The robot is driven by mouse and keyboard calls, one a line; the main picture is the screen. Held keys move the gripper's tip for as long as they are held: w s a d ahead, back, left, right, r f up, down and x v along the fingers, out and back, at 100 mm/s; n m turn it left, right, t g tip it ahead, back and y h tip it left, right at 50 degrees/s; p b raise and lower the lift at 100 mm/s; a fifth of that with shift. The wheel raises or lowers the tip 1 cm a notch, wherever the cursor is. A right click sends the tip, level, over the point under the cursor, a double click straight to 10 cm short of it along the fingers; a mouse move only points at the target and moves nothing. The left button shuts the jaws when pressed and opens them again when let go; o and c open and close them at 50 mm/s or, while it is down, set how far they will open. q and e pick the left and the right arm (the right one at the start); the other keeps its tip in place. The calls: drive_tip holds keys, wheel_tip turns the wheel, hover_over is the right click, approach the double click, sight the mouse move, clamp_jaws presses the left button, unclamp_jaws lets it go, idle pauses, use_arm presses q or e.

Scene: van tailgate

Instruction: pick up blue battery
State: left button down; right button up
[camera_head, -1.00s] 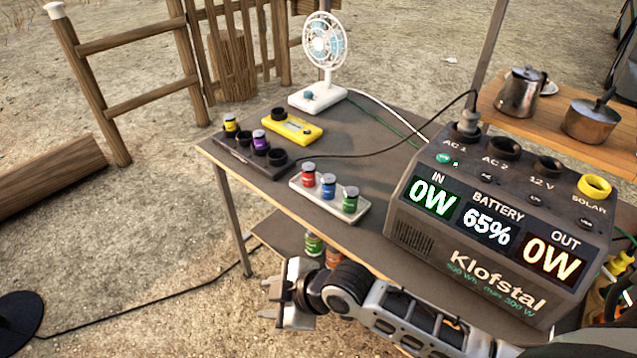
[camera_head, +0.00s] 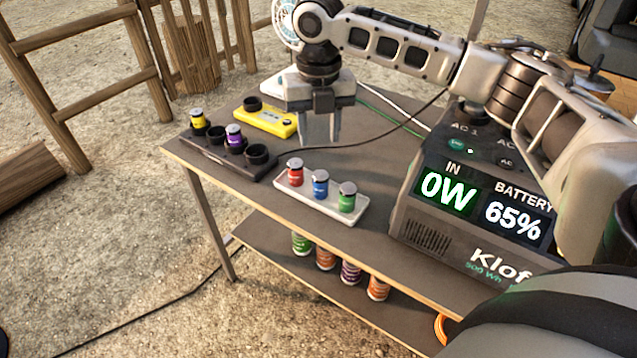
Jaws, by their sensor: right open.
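The blue battery (camera_head: 320,184) stands upright in the white tray (camera_head: 328,208), between a red battery (camera_head: 295,172) on its left and a green battery (camera_head: 347,197) on its right. My right gripper (camera_head: 321,143) is open and empty. Its fingers point down above the table, behind the tray in the picture, apart from the batteries. My left gripper is not in view.
A dark holder (camera_head: 222,154) with yellow and purple batteries stands at the left. A yellow device (camera_head: 265,121) is behind it. The power station (camera_head: 478,205) stands right of the tray. A cable crosses the table. Cans (camera_head: 350,272) stand on the lower shelf.

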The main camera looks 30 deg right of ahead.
sight(321, 174)
wheel_tip(321, 174, down, 8)
drive_tip(key=shift+b, duration=0.3)
drive_tip(key=f, duration=0.5)
drive_tip(key=shift+s, duration=0.25)
drive_tip(key=c, duration=0.8)
